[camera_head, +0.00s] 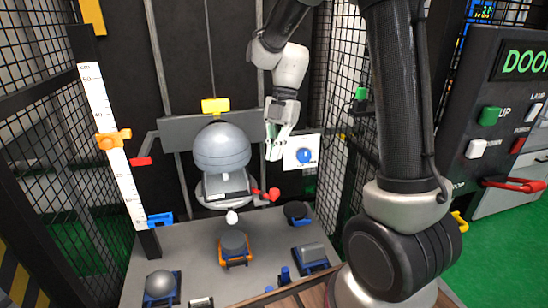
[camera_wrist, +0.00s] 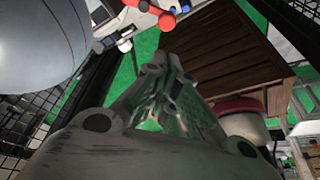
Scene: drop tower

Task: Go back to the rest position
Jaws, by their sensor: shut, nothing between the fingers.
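My gripper (camera_head: 273,150) hangs inside the drop tower in the head view, pointing down. It is to the right of the large grey dome (camera_head: 222,147) and beside a white panel with a blue round knob (camera_head: 304,155). The fingers are shut and hold nothing. In the wrist view the gripper (camera_wrist: 165,75) fills the lower middle. The dome's grey curved side (camera_wrist: 35,40) fills the upper left of that view. A red-ended handle (camera_head: 273,194) sits below the gripper at the right of the dome's base.
A grey table (camera_head: 195,262) below carries several small items in blue and orange holders. A ruler (camera_head: 112,150) with an orange slider stands left. Black mesh walls (camera_head: 341,85) flank the tower. A control panel (camera_head: 500,110) with buttons and a red handle (camera_head: 515,185) is at right.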

